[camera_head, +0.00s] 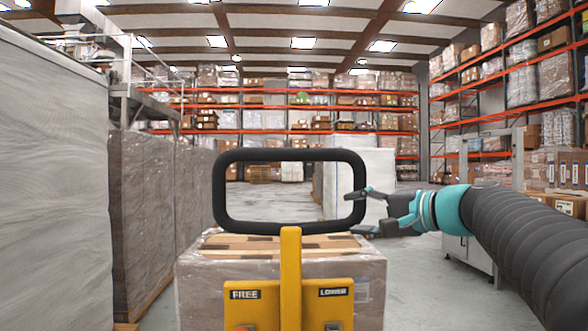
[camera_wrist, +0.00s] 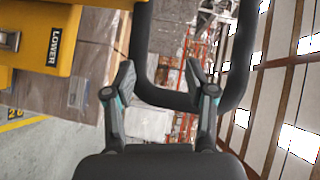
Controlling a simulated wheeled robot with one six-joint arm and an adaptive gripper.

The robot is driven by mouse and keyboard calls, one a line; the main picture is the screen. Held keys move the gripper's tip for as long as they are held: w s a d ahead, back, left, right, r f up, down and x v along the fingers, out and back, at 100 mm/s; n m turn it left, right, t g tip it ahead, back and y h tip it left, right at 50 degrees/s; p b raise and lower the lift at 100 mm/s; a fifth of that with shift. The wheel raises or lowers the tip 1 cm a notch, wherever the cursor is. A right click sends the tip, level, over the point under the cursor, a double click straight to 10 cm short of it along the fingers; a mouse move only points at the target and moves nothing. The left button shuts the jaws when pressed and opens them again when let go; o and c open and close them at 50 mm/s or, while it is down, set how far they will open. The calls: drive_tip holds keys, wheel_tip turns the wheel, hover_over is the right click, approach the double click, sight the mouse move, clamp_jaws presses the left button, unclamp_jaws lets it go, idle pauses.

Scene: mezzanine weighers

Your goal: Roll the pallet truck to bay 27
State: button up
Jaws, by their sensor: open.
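The pallet truck's yellow mast (camera_head: 290,275) stands in front of me, with a FREE label and a LOWER label on its panel. Its black loop handle (camera_head: 290,154) rises upright above it. A wrapped carton load (camera_head: 365,290) stands just beyond the mast. In the wrist view the handle (camera_wrist: 168,97) crosses between and behind the open fingers (camera_wrist: 160,78). I cannot tell whether they touch it. No bay 27 sign is legible.
Tall wrapped pallets (camera_head: 140,220) line the left side. A white wrapped stack (camera_head: 372,170) stands beyond the handle. Orange racking (camera_head: 280,106) fills the back and right. Grey floor lies open right of the load. A yellow floor marking (camera_wrist: 20,123) shows in the wrist view.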

sight(303, 156)
wheel_tip(303, 156, up, 10)
drive_tip(key=s+a+f+y, duration=0.1)
drive_tip(key=s+a+y, duration=0.1)
drive_tip(key=y, duration=0.1)
drive_tip(key=shift+n+t, duration=0.3)
drive_tip(key=shift+n, duration=0.1)
drive_tip(key=p+x, duration=0.1)
drive_tip(key=x, duration=0.3)
drive_tip(key=p+x, duration=0.1)
drive_tip(key=x, duration=0.8)
drive_tip(key=shift+a+r+p, duration=0.3)
drive_tip(key=shift+r+p, duration=0.1)
drive_tip(key=shift+r, duration=0.05)
clamp_jaws()
